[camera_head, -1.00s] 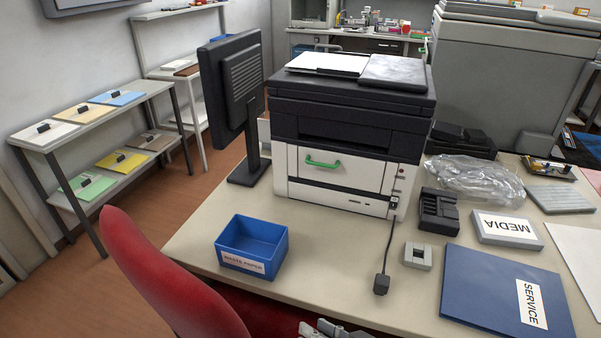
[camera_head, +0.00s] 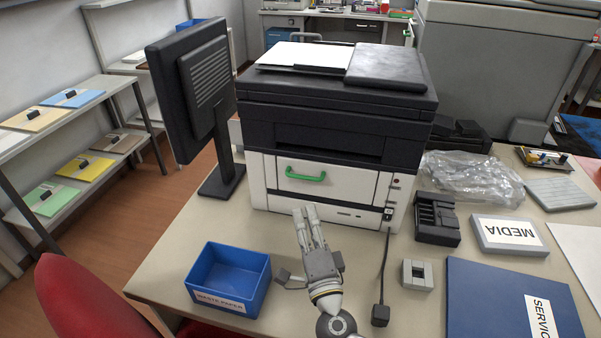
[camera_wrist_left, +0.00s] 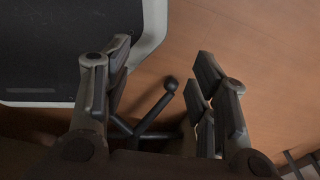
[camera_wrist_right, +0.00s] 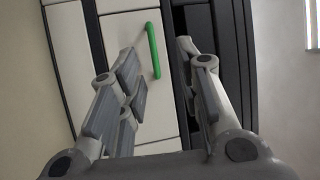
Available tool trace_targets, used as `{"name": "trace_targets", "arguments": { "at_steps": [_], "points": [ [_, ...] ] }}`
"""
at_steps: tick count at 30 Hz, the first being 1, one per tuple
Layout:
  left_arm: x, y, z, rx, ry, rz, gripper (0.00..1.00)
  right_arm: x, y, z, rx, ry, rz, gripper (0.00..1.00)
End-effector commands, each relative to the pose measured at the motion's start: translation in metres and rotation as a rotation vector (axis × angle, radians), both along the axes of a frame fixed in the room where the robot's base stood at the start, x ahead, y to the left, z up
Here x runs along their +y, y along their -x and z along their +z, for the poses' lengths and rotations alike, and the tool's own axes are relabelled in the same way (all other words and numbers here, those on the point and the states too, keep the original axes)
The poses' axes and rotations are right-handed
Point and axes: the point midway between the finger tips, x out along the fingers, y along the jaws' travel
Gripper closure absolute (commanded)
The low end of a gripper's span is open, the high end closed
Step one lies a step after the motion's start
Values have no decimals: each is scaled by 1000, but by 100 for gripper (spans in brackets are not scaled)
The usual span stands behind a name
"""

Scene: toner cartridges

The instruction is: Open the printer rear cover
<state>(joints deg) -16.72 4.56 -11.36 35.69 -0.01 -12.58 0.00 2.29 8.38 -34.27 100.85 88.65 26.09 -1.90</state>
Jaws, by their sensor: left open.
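The black and white printer (camera_head: 320,112) stands on the desk. Its closed white cover panel (camera_head: 350,182) carries a green handle (camera_head: 305,176). My right gripper (camera_head: 308,210) is in front of the panel, below the handle in the head view, pointing at the printer. In the right wrist view it is open and empty, with the green handle (camera_wrist_right: 153,50) ahead between its fingertips, apart from them. My left gripper (camera_wrist_left: 162,58) is open and empty in the left wrist view, above the floor beside the chair. It is not in the head view.
A blue bin (camera_head: 229,280) is left of my right arm. A black monitor (camera_head: 195,95) stands left of the printer. A cable with a black plug (camera_head: 380,314) hangs down the printer's front right. A red chair (camera_head: 75,305) is at the front left.

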Motion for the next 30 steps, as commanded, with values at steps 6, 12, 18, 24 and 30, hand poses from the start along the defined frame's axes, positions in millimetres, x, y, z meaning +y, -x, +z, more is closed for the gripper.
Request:
{"name": "trace_targets", "arguments": {
  "at_steps": [6,12,18,24,30],
  "points": [
    [1,3,0,4,-1,0,47,-12,-12,-10,39,-53,-67,68],
    [1,13,1,17,-2,-1,47,-10,-36,-4,36,-52,-69,68],
    [1,17,0,24,-2,-2,47,-7,-72,1,36,-51,-67,68],
    [1,12,-2,18,-2,-3,47,-4,-100,5,38,-52,-66,68],
    [0,7,-2,9,0,-3,47,-3,-113,7,39,-51,-66,68]
  ]
}}
